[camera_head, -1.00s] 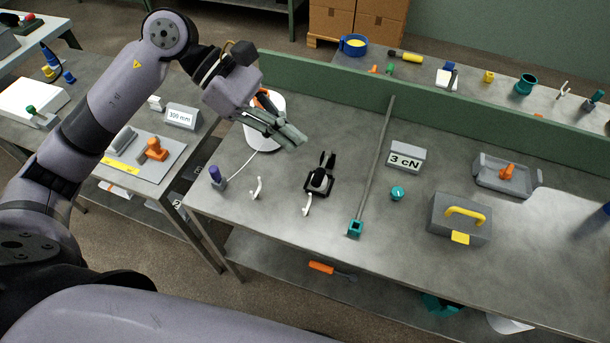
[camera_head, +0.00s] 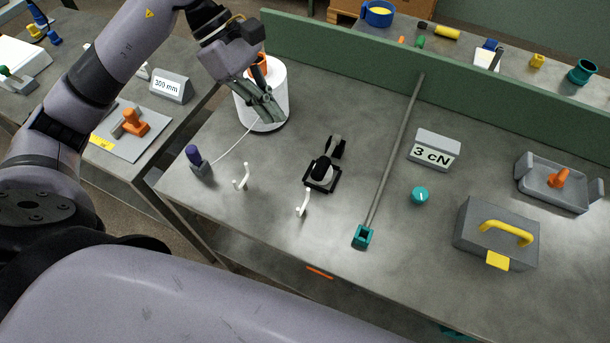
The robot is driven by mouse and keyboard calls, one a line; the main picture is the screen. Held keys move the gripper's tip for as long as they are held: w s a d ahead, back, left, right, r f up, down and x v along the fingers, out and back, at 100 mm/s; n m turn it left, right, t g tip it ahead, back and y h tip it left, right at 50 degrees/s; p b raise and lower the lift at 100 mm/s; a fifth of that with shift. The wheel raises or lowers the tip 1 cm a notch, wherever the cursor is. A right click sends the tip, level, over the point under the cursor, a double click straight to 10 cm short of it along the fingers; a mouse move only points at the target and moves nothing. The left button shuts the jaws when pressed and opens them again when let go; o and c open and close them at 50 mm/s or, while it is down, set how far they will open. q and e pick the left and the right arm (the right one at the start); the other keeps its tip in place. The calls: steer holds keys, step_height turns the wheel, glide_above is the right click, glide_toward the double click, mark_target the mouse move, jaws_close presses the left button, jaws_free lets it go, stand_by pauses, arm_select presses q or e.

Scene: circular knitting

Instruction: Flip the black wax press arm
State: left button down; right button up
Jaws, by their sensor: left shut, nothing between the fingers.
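The small black wax press (camera_head: 323,174) stands on the grey workbench. It has a square black base, a pale disc and a black knob-like part over the disc. A black arm piece (camera_head: 335,147) rises at its far side; its exact angle is hard to tell. My left gripper (camera_head: 272,117) is shut and empty, fingers pointing down to the right, left of and apart from the press. It is in front of the white yarn cone (camera_head: 277,90) and partly hides it. I cannot tell whether they touch. My right gripper is not in view.
Two white hooks (camera_head: 303,203) (camera_head: 241,178) and a purple-topped post (camera_head: 196,160) stand near the front edge. A long grey rod with a teal end (camera_head: 362,236) lies right of the press. A 3 cN sign (camera_head: 434,150), teal knob (camera_head: 420,195) and grey box (camera_head: 497,235) are farther right.

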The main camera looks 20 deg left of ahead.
arm_select(q)
steer(key=b, duration=0.6)
glide_toward(310, 184)
steer(key=v, duration=0.5)
steer(key=x, duration=1.1)
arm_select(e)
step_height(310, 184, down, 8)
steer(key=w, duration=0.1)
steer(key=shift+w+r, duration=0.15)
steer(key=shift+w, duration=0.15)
arm_select(q)
steer(key=shift+s+p, duration=0.15)
steer(key=shift+p, duration=0.15)
